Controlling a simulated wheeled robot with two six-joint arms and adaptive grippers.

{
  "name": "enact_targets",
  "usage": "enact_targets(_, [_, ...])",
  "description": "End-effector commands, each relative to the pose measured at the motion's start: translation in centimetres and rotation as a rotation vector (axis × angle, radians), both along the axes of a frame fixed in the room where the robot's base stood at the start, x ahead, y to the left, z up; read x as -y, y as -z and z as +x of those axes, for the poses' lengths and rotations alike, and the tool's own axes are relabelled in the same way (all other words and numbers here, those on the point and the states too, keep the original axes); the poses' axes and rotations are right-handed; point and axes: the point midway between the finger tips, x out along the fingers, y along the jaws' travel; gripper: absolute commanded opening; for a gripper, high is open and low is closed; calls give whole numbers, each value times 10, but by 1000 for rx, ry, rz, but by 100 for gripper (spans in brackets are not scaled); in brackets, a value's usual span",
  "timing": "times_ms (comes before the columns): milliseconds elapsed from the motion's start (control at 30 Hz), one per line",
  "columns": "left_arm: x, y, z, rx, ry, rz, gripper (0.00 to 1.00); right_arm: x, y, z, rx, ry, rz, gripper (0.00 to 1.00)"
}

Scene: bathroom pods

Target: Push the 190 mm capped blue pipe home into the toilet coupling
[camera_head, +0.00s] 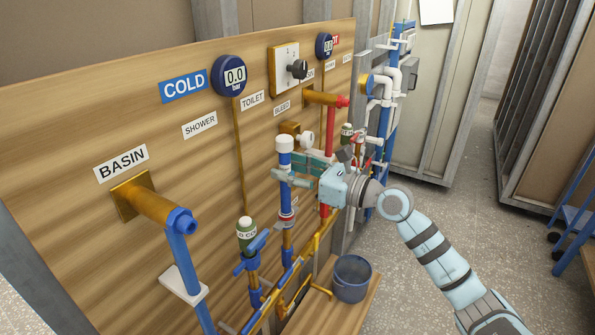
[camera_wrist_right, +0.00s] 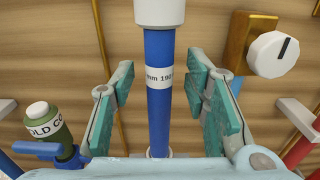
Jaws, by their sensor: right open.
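The blue pipe (camera_head: 286,196) stands upright in front of the board under the TOILET label, with a white cap (camera_head: 285,145) on top. In the right wrist view the pipe (camera_wrist_right: 159,110) carries a white "mm 190" label, and the cap (camera_wrist_right: 160,10) is cut by the top edge. Its lower end meets the toilet coupling (camera_head: 287,217), a white fitting with a red band; I cannot tell how deep it sits. My right gripper (camera_head: 284,178) is open, with one finger pad on each side of the pipe and gaps between; its jaws also show in the wrist view (camera_wrist_right: 160,92). My left gripper is out of view.
A red pipe (camera_head: 329,130) is close on the right. A white knob (camera_wrist_right: 275,54) sits behind, at right. The basin pipe (camera_head: 180,250) is farther left. A bucket (camera_head: 351,278) stands below.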

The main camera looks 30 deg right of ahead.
Motion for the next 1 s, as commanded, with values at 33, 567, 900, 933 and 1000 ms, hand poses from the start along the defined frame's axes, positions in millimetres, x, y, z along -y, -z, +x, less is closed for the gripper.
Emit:
enact_targets(33, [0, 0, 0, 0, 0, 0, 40, 5, 2, -10, -6, -1, -9, 42])
enact_targets(567, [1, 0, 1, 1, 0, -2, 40, 29, 0, -51, -2, -2, -1, 42])
enact_targets(900, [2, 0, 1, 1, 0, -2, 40, 29, 0, -51, -2, -2, -1, 42])
enact_targets(933, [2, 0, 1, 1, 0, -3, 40, 29, 0, -51, -4, -2, 3, 42])
enact_targets(1000, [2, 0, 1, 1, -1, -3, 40, 31, -5, -50, -22, 8, 76, 42])
